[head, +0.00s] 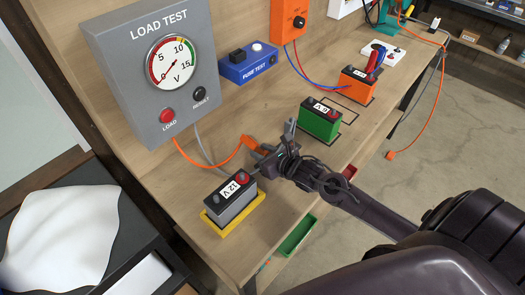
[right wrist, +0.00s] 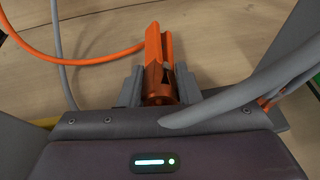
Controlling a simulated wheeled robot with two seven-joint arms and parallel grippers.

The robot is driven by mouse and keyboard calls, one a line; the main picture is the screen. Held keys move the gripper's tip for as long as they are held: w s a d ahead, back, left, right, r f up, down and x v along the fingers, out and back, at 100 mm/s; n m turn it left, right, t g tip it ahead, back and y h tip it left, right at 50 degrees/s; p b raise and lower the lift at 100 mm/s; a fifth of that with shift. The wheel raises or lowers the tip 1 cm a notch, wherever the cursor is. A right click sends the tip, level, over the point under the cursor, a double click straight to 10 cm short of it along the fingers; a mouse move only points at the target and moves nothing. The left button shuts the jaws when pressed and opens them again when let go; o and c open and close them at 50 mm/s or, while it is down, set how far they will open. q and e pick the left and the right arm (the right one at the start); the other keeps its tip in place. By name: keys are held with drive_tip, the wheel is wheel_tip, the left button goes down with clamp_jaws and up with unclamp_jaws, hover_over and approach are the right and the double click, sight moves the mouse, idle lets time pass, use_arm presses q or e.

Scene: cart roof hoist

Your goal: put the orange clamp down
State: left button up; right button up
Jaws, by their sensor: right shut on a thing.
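The orange clamp (right wrist: 158,65) is held between the fingers of my right gripper (right wrist: 160,87) in the right wrist view, with its jaw end pointing away over the wooden bench. In the head view the clamp (head: 249,143) shows at the tip of my right gripper (head: 268,155), near the bench top; whether it touches the bench I cannot tell. An orange cable runs from it to the grey load test box (head: 155,75). The grey 12 V battery (head: 231,199) stands on a yellow tray just in front and to the left of the gripper. My left gripper is not in view.
The green 6 V battery (head: 320,120) stands right of my gripper, and an orange battery (head: 356,84) is farther back. A blue fuse test box (head: 248,65) sits behind. A grey cable (head: 203,146) lies beside the orange one. Bare bench lies around the gripper.

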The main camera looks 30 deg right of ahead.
drive_tip(key=shift+f, duration=0.15)
drive_tip(key=o, duration=0.6)
drive_tip(key=shift+f, duration=0.1)
drive_tip(key=o, duration=0.5)
drive_tip(key=v, duration=0.2)
drive_tip(key=b+v, duration=0.1)
drive_tip(key=v, duration=0.1)
drive_tip(key=d+b+v, duration=0.1)
drive_tip(key=v, duration=0.1)
drive_tip(key=shift+s, duration=0.1)
drive_tip(key=shift+v, duration=0.75)
